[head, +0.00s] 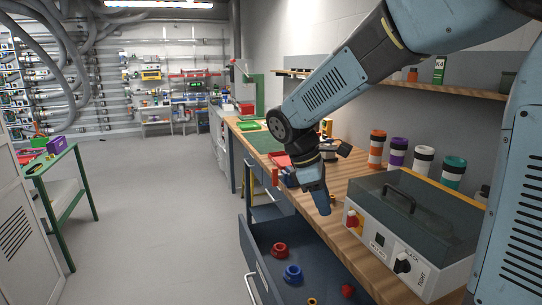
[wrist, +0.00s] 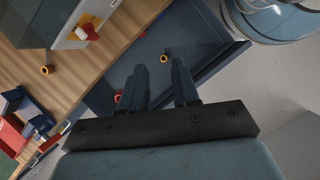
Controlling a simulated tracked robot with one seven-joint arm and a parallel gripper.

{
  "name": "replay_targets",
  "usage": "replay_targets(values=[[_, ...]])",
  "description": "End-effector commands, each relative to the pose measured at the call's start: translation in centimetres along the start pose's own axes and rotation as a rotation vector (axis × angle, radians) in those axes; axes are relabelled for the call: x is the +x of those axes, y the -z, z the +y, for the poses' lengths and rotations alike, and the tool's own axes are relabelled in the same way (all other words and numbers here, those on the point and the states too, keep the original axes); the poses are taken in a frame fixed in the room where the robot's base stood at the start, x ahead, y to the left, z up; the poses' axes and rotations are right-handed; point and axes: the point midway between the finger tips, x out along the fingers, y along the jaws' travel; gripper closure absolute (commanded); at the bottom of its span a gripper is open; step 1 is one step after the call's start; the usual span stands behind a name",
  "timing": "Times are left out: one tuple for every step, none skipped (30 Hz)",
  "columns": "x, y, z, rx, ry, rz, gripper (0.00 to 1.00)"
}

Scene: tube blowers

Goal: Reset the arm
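My gripper (head: 322,203) hangs from my bent blue arm in the head view, pointing down in front of the wooden workbench edge, above the open drawer. In the wrist view my gripper (wrist: 159,66) shows two dark fingers standing apart with nothing between them; the drawer floor shows through the gap. The open drawer (head: 262,240) is dark blue and holds a red ring-shaped part (head: 280,250), a blue one (head: 292,274), and smaller red and yellow pieces.
A grey machine (head: 390,255) with a dark lid and black handle sits on the workbench (head: 345,188) to the right. Several coloured cylinders (head: 398,152) stand behind it. A green-framed table (head: 55,165) is at left. The floor (head: 150,200) between is clear.

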Motion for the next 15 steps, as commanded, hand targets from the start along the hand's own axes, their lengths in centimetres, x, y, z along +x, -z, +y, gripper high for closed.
replay_targets(values=[[-0.3,-1.3,-0.4,0.064,-0.006,0.030,0.69],[-0.4,-2.0,-0.7,0.106,-0.009,0.050,0.69],[-0.5,-2.8,-1.0,0.158,-0.012,0.074,0.69],[-0.6,-3.4,-1.3,0.197,-0.014,0.092,0.69],[-0.7,-4.0,-1.6,0.237,-0.016,0.112,0.69],[-0.8,-4.8,-2.0,0.290,-0.019,0.136,0.69],[-0.9,-5.4,-2.3,0.330,-0.021,0.155,0.69],[-1.0,-5.9,-2.5,0.370,-0.022,0.175,0.69],[-1.0,-6.7,-3.0,0.423,-0.024,0.199,0.69],[-1.1,-7.2,-3.3,0.464,-0.025,0.218,0.69],[-1.2,-7.7,-3.6,0.503,-0.027,0.238,0.69],[-1.2,-8.4,-4.1,0.556,-0.028,0.262,0.69],[-1.3,-8.9,-4.4,0.596,-0.029,0.282,0.69],[-1.4,-9.4,-4.7,0.636,-0.030,0.303,0.69],[-1.4,-10.0,-5.2,0.688,-0.031,0.327,0.69]])
